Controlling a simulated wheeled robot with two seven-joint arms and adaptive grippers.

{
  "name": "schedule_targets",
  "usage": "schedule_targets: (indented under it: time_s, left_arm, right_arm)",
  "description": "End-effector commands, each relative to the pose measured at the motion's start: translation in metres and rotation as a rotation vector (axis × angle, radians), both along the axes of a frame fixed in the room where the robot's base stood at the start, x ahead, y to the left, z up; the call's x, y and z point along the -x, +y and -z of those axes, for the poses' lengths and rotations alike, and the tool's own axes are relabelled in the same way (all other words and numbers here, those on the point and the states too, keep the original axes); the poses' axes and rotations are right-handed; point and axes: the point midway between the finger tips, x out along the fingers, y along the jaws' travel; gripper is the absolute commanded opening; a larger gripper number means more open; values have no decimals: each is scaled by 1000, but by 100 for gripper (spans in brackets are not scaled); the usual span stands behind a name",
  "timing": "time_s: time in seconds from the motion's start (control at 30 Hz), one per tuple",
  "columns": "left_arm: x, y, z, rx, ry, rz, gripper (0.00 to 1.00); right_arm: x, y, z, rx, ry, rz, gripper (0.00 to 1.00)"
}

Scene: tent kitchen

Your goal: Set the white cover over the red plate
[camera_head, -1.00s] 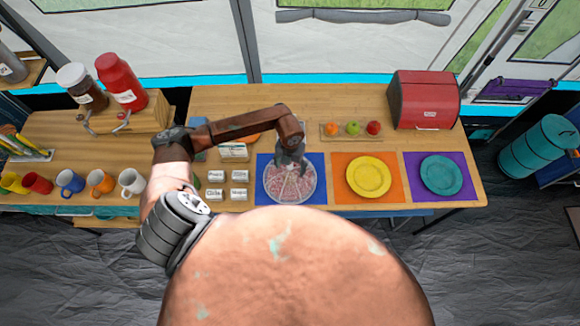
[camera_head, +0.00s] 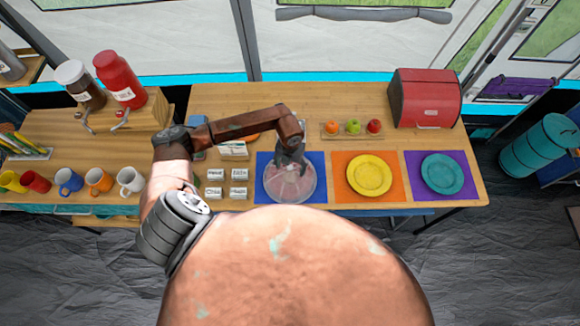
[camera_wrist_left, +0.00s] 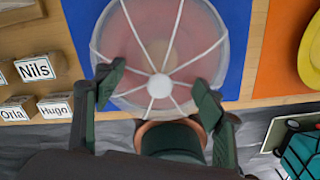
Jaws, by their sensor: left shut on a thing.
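The white cover (camera_head: 303,190) is a see-through dome with pale ribs meeting at a round white hub, clear in the left wrist view (camera_wrist_left: 205,30). It is over the blue mat (camera_head: 318,160), and the red plate (camera_wrist_left: 135,40) shows hazily through it. My left gripper (camera_head: 290,168) is above the cover's middle, shut on the cover, with its fingers (camera_wrist_left: 157,88) on either side of the hub in the wrist view. Whether the cover's rim touches the mat or hangs slightly above it, I cannot tell. My right gripper is not in view.
A yellow plate (camera_head: 368,175) on an orange mat and a teal plate (camera_head: 441,173) on a purple mat lie to the right. Name cards (camera_head: 214,192) stand close on the left. Fruit (camera_head: 353,126) and a red bread box (camera_head: 424,100) are behind.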

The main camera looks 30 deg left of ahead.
Motion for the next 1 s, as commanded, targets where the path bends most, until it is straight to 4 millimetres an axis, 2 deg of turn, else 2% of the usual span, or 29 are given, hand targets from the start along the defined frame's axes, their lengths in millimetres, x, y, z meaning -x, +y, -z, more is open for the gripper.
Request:
schedule_targets:
  time_s: [0.37,0.4,0.7,1.0]
  left_arm:
    - [0,0,2,0,0,0,24]
    - [0,0,2,0,0,0,64]
    - [0,0,2,0,0,0,84]
    - [0,0,0,0,-1,0,84]
  right_arm:
    - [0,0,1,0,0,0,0]
    - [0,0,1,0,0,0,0]
    - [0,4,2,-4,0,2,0]
    - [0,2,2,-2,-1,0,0]
